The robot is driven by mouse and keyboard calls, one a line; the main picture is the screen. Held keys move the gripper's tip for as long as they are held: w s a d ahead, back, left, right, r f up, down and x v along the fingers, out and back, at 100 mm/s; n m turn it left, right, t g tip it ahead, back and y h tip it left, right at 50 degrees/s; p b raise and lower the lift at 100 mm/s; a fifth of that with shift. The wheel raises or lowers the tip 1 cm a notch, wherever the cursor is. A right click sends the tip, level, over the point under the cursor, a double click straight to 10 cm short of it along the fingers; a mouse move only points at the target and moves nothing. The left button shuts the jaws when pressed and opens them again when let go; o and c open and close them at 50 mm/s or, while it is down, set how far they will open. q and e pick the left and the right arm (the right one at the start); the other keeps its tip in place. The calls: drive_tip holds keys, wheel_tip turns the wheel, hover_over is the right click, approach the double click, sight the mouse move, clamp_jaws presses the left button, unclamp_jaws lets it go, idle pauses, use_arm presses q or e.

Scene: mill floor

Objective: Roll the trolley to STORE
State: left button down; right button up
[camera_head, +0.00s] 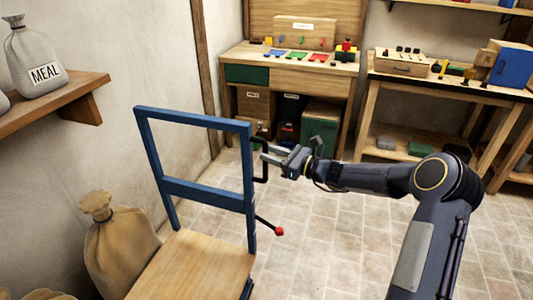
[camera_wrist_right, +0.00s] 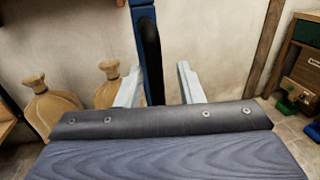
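The trolley has a blue upright frame (camera_head: 195,124) and a flat wooden deck (camera_head: 195,268). A black handle (camera_head: 263,172) sits on the frame's right post. A lever with a red knob (camera_head: 279,231) sticks out low on that post. My right gripper (camera_head: 272,154) is at the handle. In the right wrist view, its two pale fingers (camera_wrist_right: 160,88) stand apart, with the dark handle (camera_wrist_right: 152,50) and blue post between them and gaps on both sides. My left gripper is not in view. No STORE marking is readable.
Sacks (camera_head: 118,240) stand on the floor left of the trolley by the wall. A shelf (camera_head: 55,105) above holds a MEAL sack (camera_head: 35,60). A workbench (camera_head: 300,75) is at the back and another table (camera_head: 440,85) at the right. Tiled floor (camera_head: 320,230) is clear right of the trolley.

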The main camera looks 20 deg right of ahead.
drive_tip(key=v, duration=0.5)
drive_tip(key=shift+s+d, duration=0.15)
drive_tip(key=shift+d, duration=0.05)
drive_tip(key=s+a+r+n+g+h+p, duration=0.1)
drive_tip(key=s+a+r+n+g, duration=0.35)
drive_tip(key=s+n, duration=0.35)
drive_tip(key=s+a+r+n+g+h, duration=0.1)
drive_tip(key=s+a+r+n+g, duration=0.2)
drive_tip(key=s+a+n, duration=0.5)
drive_tip(key=s+d+f+n+h, duration=0.2)
drive_tip(key=s+d+n+h, duration=0.1)
drive_tip(key=s, duration=0.8)
drive_tip(key=s+d+f+n+h+p, duration=0.1)
drive_tip(key=s+d+n+h, duration=0.3)
drive_tip(key=s, duration=0.7)
drive_tip(key=shift+s+f+n+p, duration=0.35)
drive_tip(key=shift+f+n, duration=0.25)
drive_tip(key=shift+n, duration=0.6)
